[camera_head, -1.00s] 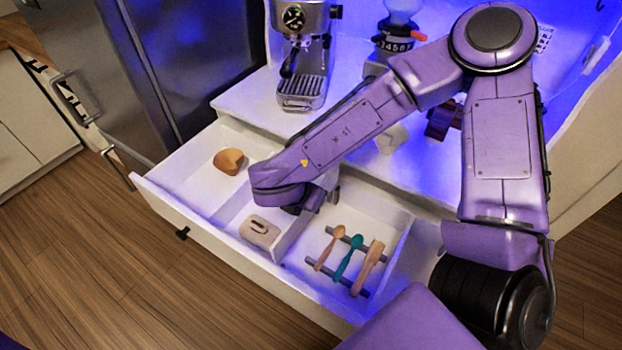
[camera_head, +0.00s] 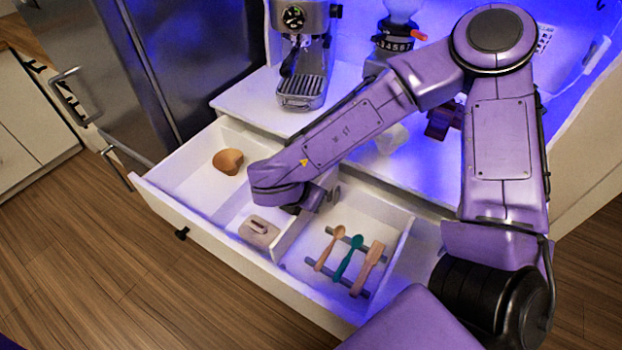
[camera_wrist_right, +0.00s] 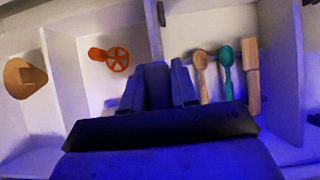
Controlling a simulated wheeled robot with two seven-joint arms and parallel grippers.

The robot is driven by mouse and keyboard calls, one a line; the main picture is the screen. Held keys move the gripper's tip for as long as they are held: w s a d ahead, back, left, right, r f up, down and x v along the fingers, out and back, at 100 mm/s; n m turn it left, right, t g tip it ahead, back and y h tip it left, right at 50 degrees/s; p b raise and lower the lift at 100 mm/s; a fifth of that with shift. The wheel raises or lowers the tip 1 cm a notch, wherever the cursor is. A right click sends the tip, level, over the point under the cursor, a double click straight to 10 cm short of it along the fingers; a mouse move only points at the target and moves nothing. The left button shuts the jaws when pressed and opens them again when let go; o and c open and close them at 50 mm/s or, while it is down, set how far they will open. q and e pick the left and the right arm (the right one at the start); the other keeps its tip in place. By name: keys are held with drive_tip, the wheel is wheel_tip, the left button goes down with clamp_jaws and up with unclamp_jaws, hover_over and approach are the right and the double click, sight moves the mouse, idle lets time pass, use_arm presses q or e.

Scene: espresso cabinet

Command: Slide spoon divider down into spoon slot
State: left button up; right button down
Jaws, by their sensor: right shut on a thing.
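The white spoon divider (camera_head: 291,240) stands upright in the open drawer, between the middle compartment and the right compartment with the spoons. It also shows in the right wrist view (camera_wrist_right: 147,32), running up from my fingers. My right gripper (camera_wrist_right: 158,82) is shut on it near its top edge. In the head view my right wrist and forearm cover part of the gripper and the far part of the divider. The slot and the divider's lower edge are hidden, so I cannot tell how deep it sits. My left gripper is not in view.
Two spoons (camera_head: 348,258) and a flat wooden utensil (camera_head: 368,268) lie on grey rails in the right compartment. An espresso machine (camera_head: 302,70) stands behind.

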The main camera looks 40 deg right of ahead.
sight(311, 216)
drive_tip(key=shift+f, duration=0.2)
drive_tip(key=shift+f+b, duration=0.3)
drive_tip(key=shift+b, duration=0.15)
drive_tip(key=shift+f+b, duration=3.35)
drive_tip(key=shift+f, duration=0.4)
drive_tip(key=c, duration=0.8)
unclamp_jaws()
drive_tip(key=shift+r, duration=0.1)
drive_tip(key=v, duration=1)
drive_tip(key=shift+b, duration=0.35)
drive_tip(key=shift+s+a+r, duration=0.1)
drive_tip(key=shift+r, duration=0.1)
